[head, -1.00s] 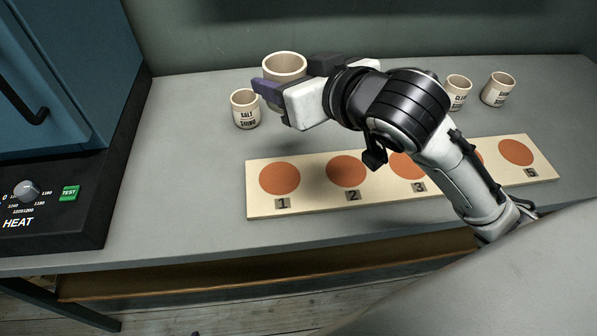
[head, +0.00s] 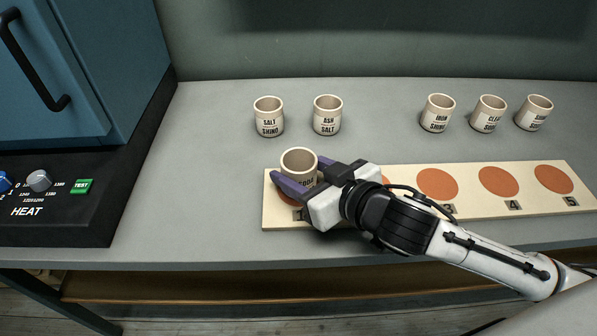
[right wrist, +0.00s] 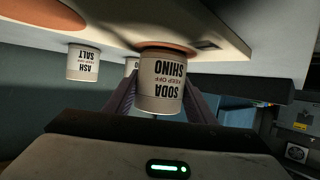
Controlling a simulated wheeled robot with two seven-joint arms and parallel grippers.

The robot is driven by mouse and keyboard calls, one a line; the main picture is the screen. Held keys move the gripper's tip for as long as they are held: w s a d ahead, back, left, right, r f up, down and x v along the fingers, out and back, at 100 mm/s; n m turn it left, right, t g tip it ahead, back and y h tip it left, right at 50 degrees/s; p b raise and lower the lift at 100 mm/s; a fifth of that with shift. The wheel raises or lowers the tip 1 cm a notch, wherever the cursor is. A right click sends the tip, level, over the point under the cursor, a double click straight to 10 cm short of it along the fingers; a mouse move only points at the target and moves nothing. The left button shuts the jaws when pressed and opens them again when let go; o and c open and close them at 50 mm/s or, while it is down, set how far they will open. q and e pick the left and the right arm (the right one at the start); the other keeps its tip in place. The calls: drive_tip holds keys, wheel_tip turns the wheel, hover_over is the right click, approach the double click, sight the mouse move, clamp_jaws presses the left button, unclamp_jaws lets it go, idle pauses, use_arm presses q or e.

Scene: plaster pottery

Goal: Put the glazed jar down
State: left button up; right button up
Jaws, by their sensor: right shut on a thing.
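In the right wrist view the jar (right wrist: 160,85) is inverted and reads "SODA SHINO". My right gripper (head: 303,177) is shut on it, with purple fingers on either side. The jar's base is at the orange disc (right wrist: 150,49) at that end; I cannot tell whether it touches or is slightly above. The arm hides most of the second disc. My left gripper is not in view.
Behind the board stand more cups: "SALT SHINO" (head: 268,118), "ASH SALT" (head: 327,117), and at right "IRON SHINO" (head: 437,114) with two others. Discs 3 (head: 437,184), 4 (head: 498,181) and 5 (head: 553,179) are bare. A blue kiln (head: 95,60) stands at left.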

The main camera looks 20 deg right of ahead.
drive_tip(key=shift+f, duration=0.15)
drive_tip(key=o, duration=1.1)
drive_tip(key=shift+o, duration=0.2)
